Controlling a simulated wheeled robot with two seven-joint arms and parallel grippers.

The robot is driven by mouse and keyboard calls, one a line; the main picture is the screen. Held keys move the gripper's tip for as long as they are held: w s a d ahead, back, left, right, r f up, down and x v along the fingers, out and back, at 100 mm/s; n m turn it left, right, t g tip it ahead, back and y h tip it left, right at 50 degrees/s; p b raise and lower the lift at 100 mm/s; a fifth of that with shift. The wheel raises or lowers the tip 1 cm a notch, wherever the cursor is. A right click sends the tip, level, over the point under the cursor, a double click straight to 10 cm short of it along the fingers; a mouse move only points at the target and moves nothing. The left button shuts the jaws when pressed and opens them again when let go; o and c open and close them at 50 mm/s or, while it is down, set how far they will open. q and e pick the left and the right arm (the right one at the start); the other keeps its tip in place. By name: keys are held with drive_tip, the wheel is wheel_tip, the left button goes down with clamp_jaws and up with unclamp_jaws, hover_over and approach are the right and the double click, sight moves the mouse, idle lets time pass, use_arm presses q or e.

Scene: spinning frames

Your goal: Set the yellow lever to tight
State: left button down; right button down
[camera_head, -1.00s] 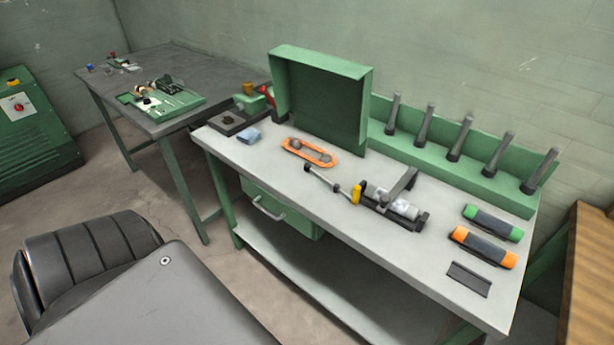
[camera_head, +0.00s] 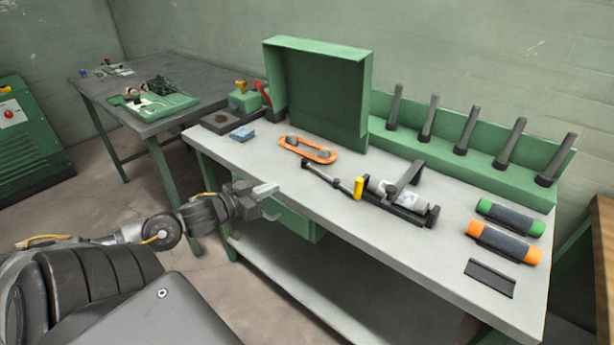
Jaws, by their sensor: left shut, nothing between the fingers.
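The yellow lever (camera_head: 359,187) stands upright at the left end of a dark clamp-like device (camera_head: 404,204) on the workbench. A pale roll lies in the device, with a grey arm over it. A thin dark rod (camera_head: 327,175) with a pale middle reaches left from near the lever. My left gripper (camera_head: 268,191) is shut and empty at the bench's front edge, left of the lever and well apart from it. My right gripper is not in view. Any marking for tight is too small to read.
The workbench (camera_head: 300,187) holds an orange oval piece (camera_head: 307,150), a blue block (camera_head: 242,134), green-ended (camera_head: 510,217) and orange-ended (camera_head: 503,242) cylinders, and a dark plate (camera_head: 490,278). A green upright panel (camera_head: 320,95) and a rack of several dark pegs (camera_head: 460,150) line the back.

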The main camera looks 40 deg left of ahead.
sight(315, 170)
use_arm(q)
drive_tip(key=w, duration=0.4)
drive_tip(key=w+d+f, duration=0.1)
drive_tip(key=w, duration=0.4)
drive_tip(key=w+f, duration=0.1)
drive_tip(key=w, duration=0.3)
drive_tip(key=shift+w+d+f, duration=0.1)
drive_tip(key=shift+w+d, duration=0.1)
drive_tip(key=shift+w, duration=0.15)
